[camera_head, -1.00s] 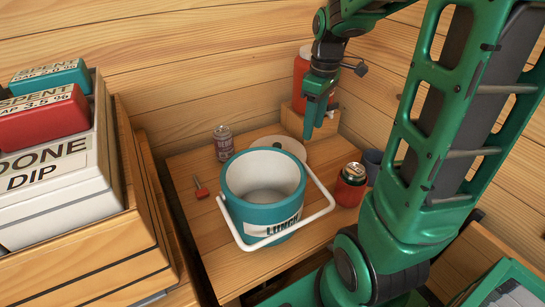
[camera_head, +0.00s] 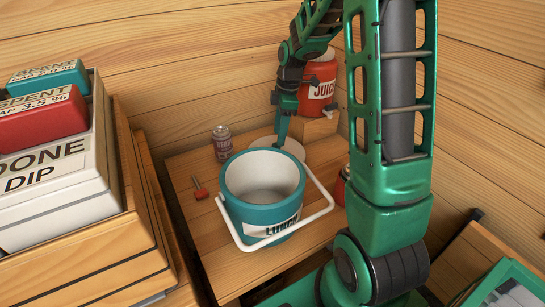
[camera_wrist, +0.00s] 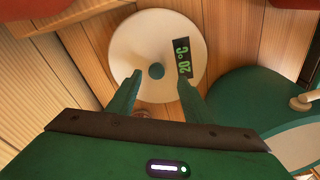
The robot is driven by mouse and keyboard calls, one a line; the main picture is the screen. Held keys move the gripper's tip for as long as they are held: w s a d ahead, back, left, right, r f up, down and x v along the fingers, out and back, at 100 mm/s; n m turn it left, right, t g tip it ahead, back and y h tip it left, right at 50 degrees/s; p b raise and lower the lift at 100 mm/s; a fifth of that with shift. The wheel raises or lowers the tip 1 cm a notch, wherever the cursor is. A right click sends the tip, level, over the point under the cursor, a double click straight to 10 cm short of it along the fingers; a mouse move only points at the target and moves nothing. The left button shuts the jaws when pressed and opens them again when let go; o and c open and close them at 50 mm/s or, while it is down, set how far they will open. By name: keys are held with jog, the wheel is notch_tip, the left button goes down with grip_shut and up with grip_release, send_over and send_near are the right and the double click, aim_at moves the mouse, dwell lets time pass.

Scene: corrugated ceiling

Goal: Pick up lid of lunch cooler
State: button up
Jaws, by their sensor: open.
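The lunch cooler (camera_head: 262,215) is a teal bucket with a white inside and a white handle, standing open on a small wooden table. Its lid (camera_head: 297,149) is a pale round disc lying behind it, partly hidden by the cooler and my gripper. The gripper (camera_head: 281,143) points down over the lid in the head view.
A red juice container (camera_head: 322,84) stands on a wooden block behind the lid. A red can (camera_head: 340,188) is mostly hidden behind my arm. The wooden wall is close behind.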

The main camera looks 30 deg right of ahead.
jog(key=shift+w+a+f, duration=0.1)
jog(key=shift+w+f, duration=0.05)
jog(key=shift+f, duration=0.7)
jog(key=shift+w+a+f, duration=0.1)
jog(key=shift+w+f, duration=0.1)
jog(key=shift+f, duration=0.65)
jog(key=shift+w+a+f, duration=0.1)
jog(key=shift+w+f, duration=0.05)
jog(key=shift+f, duration=0.7)
grip_shut()
